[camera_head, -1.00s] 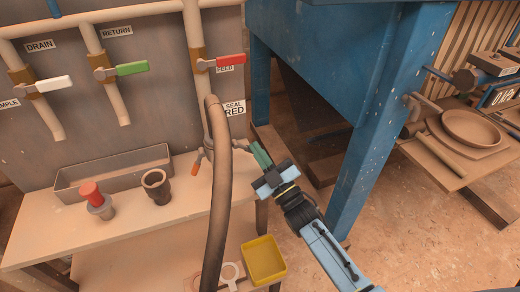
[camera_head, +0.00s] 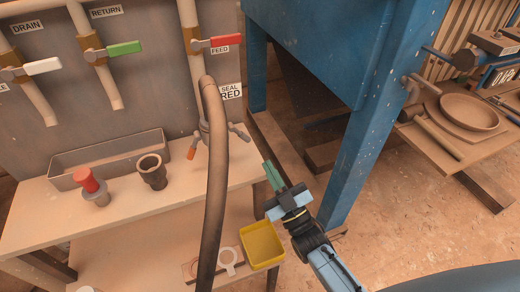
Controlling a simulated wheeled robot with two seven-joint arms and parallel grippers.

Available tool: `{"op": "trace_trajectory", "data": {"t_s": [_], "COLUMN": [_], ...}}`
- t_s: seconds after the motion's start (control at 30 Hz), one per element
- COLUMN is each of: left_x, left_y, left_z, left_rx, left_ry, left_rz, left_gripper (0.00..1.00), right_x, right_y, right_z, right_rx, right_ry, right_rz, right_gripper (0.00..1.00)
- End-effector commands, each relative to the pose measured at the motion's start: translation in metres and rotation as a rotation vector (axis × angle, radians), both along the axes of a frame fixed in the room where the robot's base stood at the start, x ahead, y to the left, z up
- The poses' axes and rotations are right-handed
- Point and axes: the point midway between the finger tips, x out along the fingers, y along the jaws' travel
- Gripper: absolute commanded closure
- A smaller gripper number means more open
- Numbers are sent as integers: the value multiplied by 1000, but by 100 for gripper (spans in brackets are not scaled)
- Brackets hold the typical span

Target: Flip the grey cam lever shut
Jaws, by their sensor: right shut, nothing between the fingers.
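The grey cam lever (camera_head: 240,132) sticks out to the right from the coupling at the pipe end, partly behind the dark hose (camera_head: 218,170). Its tip points right and slightly down, not lying along the coupling. An orange-tipped lever (camera_head: 193,150) hangs down on the coupling's left side. The hose hides most of the coupling. My right gripper (camera_head: 271,167) has green fingers, shut and empty. It is to the right of and below the grey lever in the picture, with a visible gap between them. My left gripper is not in view.
A blue steel post (camera_head: 365,150) stands right of my right gripper. The bench carries a grey tray (camera_head: 110,158), a red-topped fitting (camera_head: 92,187) and a dark cup (camera_head: 152,172). A yellow bin (camera_head: 262,245) sits lower. Valve handles, including a red one (camera_head: 226,41), are above.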

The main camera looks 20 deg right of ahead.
Motion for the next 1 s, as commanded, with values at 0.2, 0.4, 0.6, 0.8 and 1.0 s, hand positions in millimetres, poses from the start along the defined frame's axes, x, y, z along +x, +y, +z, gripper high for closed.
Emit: {"op": "trace_trajectory", "data": {"t_s": [0.2,0.4,0.6,0.8,1.0], "left_x": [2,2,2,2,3], "left_y": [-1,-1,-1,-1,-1], "left_z": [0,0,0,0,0], "left_rx": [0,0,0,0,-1], "left_ry": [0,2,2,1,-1], "left_rz": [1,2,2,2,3], "left_gripper": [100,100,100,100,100], "right_x": [-28,-34,-34,-34,-32], "right_y": [-6,-8,-8,-7,-9], "right_z": [-16,-19,-19,-19,-21], "right_rx": [-1,-2,-1,-1,-1], "right_ry": [0,-1,-1,-1,32], "right_rz": [0,-1,0,0,-5], "right_gripper": [100,100,100,100,100]}}
